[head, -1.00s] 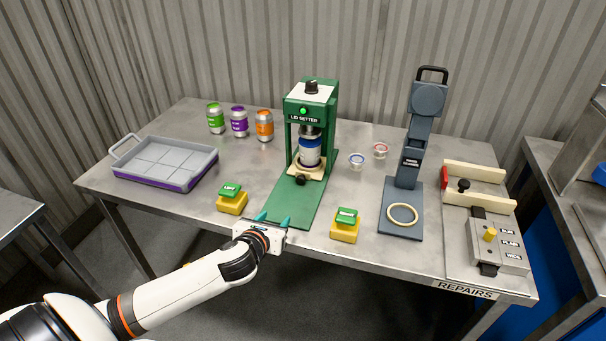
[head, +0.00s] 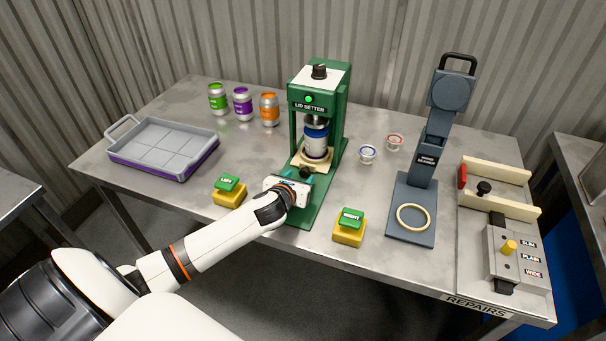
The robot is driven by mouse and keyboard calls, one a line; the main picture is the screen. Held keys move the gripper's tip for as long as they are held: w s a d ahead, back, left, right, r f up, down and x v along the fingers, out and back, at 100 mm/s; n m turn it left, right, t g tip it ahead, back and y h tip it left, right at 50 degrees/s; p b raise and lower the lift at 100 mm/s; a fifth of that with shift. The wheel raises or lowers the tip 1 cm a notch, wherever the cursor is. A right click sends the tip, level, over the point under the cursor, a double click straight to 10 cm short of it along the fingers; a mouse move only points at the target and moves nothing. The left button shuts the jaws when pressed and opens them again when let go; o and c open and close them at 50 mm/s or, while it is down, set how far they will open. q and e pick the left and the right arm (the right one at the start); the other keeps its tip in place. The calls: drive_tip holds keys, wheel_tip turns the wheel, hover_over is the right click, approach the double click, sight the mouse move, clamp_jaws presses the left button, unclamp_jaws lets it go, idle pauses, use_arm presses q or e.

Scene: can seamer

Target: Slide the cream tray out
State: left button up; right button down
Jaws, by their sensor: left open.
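The cream tray (head: 311,160) sits in the lower opening of the green lid setter (head: 341,115). A blue and white can (head: 316,140) stands on it, under the setter's head. A black knob (head: 305,173) is on the tray's front. My left gripper (head: 297,175) is open, its teal fingertips close to the knob, over the setter's green base plate. I cannot tell whether the fingers touch the knob, as the gripper body partly hides them. My right gripper is not in view.
Yellow blocks with green buttons, LEFT (head: 229,194) and RIGHT (head: 349,230), flank the base plate. Three cans and a grey-purple crate (head: 125,160) are at left. Clear tabletop lies behind the LEFT button.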

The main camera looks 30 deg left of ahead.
sight(304, 173)
use_arm(q)
drive_tip(key=shift+x, duration=1.85)
clamp_jaws()
